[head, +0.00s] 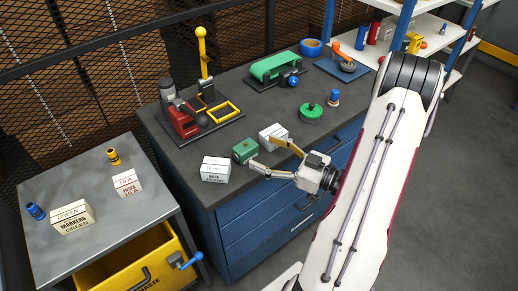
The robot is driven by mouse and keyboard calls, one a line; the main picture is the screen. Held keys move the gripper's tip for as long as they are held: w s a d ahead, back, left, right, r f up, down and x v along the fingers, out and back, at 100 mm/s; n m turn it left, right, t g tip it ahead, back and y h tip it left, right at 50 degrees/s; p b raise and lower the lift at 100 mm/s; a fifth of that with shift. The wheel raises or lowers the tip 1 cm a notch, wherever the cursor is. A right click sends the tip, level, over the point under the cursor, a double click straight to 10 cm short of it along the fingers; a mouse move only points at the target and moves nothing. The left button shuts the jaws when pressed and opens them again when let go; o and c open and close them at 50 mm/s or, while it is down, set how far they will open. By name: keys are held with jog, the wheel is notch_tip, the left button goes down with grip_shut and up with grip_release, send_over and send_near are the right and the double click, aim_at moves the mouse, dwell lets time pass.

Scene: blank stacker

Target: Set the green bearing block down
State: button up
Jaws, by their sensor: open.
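The green bearing block (245,151) sits on the dark top of the blue cabinet (200,142), near its front edge. It stands between two white boxes. My gripper (268,154) comes in from the right with its fingers spread apart. The fingertips are close to the block's right side, one toward the back and one toward the front. I cannot tell whether either fingertip touches the block.
A white labelled box (215,170) stands left of the block, another white box (273,137) behind right. A green round part (310,112), a red press (182,118) and a green conveyor (275,67) stand further back. A grey side table (80,180) is at left.

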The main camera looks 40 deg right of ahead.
jog(key=shift+v, duration=1.7)
jog(key=c, duration=0.5)
